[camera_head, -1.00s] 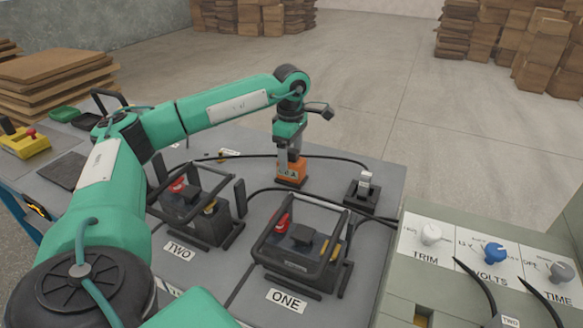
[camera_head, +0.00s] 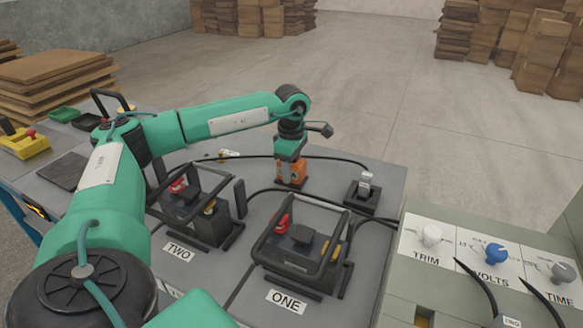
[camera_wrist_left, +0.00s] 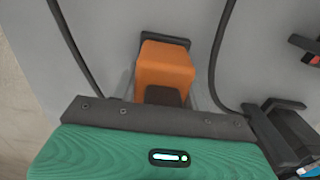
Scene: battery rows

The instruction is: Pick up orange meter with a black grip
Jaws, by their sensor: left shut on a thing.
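The orange meter (camera_head: 286,181) stands upright on the grey bench top toward its far edge. It also shows in the left wrist view (camera_wrist_left: 165,67), close below the gripper, with its dark grip partly visible at the palm's edge. My left gripper (camera_head: 292,170) comes down from above and is shut on the meter, with its fingers along the meter's sides. The fingertips are mostly hidden in the left wrist view. My right gripper is not in view.
Two black-framed batteries, marked ONE (camera_head: 300,249) and TWO (camera_head: 200,207), stand nearer on the bench. Black cables run behind and right of the meter to a small black stand (camera_head: 362,193). A control panel (camera_head: 470,250) with knobs is at the right.

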